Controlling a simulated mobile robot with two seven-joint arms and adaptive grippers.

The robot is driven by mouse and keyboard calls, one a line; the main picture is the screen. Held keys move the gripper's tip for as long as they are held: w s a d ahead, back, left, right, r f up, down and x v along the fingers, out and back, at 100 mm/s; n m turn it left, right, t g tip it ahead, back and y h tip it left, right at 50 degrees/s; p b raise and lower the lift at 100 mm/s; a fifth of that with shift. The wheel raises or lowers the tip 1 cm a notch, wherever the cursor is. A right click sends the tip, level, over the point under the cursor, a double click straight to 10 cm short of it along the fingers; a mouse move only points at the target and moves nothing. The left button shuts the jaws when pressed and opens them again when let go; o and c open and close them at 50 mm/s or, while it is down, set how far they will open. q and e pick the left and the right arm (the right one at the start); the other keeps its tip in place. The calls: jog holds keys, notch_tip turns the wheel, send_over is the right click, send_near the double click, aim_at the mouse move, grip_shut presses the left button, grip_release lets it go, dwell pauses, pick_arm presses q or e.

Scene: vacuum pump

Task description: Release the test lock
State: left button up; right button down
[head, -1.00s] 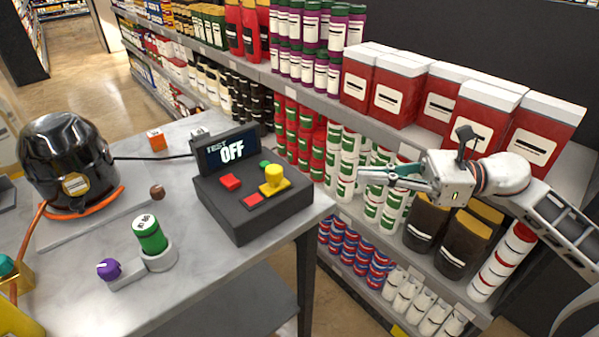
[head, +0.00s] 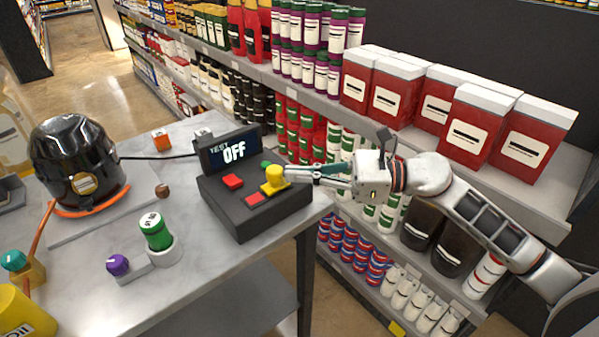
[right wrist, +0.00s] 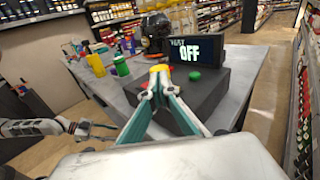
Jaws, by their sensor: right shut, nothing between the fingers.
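The black control box (head: 245,218) sits on the table, with a screen (head: 230,150) reading "TEST OFF". On its top are a yellow knob on a yellow base (head: 274,180), two red buttons (head: 233,181) and a green button (head: 267,164), partly hidden in the head view. My right gripper (head: 290,172) is shut and empty, its fingertips at the yellow knob's right side; I cannot tell whether they touch. In the right wrist view the fingertips (right wrist: 160,76) cover part of the yellow knob. My left gripper (right wrist: 97,130) shows small at the left there, away from the box; its jaws are unclear.
Stocked shelves (head: 400,135) stand behind and right, close to my right arm.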

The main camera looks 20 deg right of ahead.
aim_at(282, 200)
jog(key=shift+s+a+r, duration=0.1)
jog(key=shift+a, duration=0.15)
jog(key=a+p, duration=0.1)
jog(key=s+a+p, duration=0.1)
jog(key=a, duration=0.1)
jog(key=shift+s+a+r, duration=0.15)
jog(key=shift+s+a, duration=0.05)
jog(key=shift+a, duration=0.25)
jog(key=shift+f, duration=0.3)
